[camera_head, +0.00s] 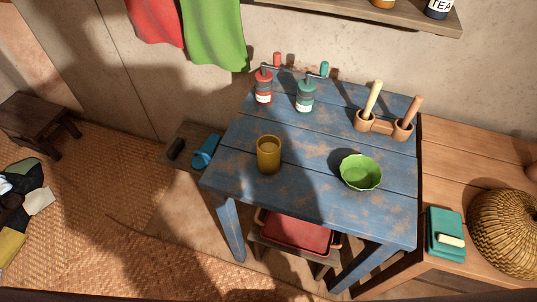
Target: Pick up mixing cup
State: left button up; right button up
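A yellow-brown cup (268,155), which looks like the mixing cup, stands upright on the worn blue table (310,165), left of the middle near the front left edge. Its open top faces up, and the inside looks empty as far as I can see. Neither of my grippers shows in the head view. Nothing touches the cup.
A green scalloped bowl (360,173) sits right of the cup. A red grinder (264,88) and a teal grinder (306,95) stand behind. Two wooden mortars with pestles (384,124) are at the back right. A wooden bench (455,140) adjoins the table's right side.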

aim_at(268, 146)
jog(key=k+l+z, duration=0.15)
jog(key=k+l, duration=0.15)
jog(key=k+l+z, duration=0.15)
jog(key=k+l, duration=0.15)
jog(key=l, duration=0.15)
jog(key=k+l+z, duration=0.15)
jog(key=l, duration=0.3)
jog(key=k, duration=0.1)
